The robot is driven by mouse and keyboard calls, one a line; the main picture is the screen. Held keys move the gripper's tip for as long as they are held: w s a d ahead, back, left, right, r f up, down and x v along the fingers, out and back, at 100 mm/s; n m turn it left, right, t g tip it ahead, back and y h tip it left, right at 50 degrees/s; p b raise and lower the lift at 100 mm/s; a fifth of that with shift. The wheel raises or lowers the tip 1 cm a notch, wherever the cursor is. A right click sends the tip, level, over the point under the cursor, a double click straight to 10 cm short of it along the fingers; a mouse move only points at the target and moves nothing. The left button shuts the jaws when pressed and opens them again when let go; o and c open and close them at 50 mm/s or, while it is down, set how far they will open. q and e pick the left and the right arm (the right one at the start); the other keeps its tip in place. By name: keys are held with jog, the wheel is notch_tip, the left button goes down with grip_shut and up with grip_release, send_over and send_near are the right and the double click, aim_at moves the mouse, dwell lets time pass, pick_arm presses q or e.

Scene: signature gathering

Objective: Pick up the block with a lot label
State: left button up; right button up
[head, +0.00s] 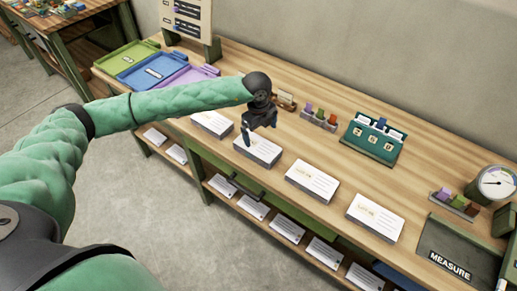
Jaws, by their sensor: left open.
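Several white paper blocks lie in a row along the front of the wooden table: one at the left (209,127), one under my left gripper (258,155), one right of it (312,183), and one farthest right (376,217). Each has small print on top. The two right blocks show a short tan label line, too small to read, so I cannot tell which carries a lot label. My left gripper (258,131) is open and empty, pointing down over the second block, whose back part it hides. I cannot tell whether it touches the block. My right gripper is not in view.
Blue (142,70) and purple (189,78) trays lie at the back left. A small stamp rack (319,120) and a teal card holder (372,143) stand behind the blocks. A dial gauge (496,184) and a tray marked MEASURE (435,249) are at the right.

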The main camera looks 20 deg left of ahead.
aim_at(257, 145)
pick_arm(q)
jog(key=shift+s+a+n+y, duration=0.3)
jog(key=shift+a+n, duration=0.15)
jog(key=shift+n, duration=0.15)
jog(key=shift+d+n, duration=0.1)
jog(key=shift+n, duration=0.4)
jog(key=shift+f, duration=0.15)
notch_tip(257, 145, down, 2)
jog(key=shift+p, duration=0.55)
jog(key=shift+f, duration=0.25)
notch_tip(257, 145, down, 4)
jog(key=p, duration=0.3)
jog(key=shift+w, duration=0.1)
jog(key=shift+a+f, duration=0.2)
jog(key=shift+f, duration=0.3)
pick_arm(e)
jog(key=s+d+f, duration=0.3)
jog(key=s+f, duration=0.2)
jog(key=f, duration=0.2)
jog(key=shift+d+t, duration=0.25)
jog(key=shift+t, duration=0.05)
pick_arm(q)
jog(key=shift+c, duration=0.4)
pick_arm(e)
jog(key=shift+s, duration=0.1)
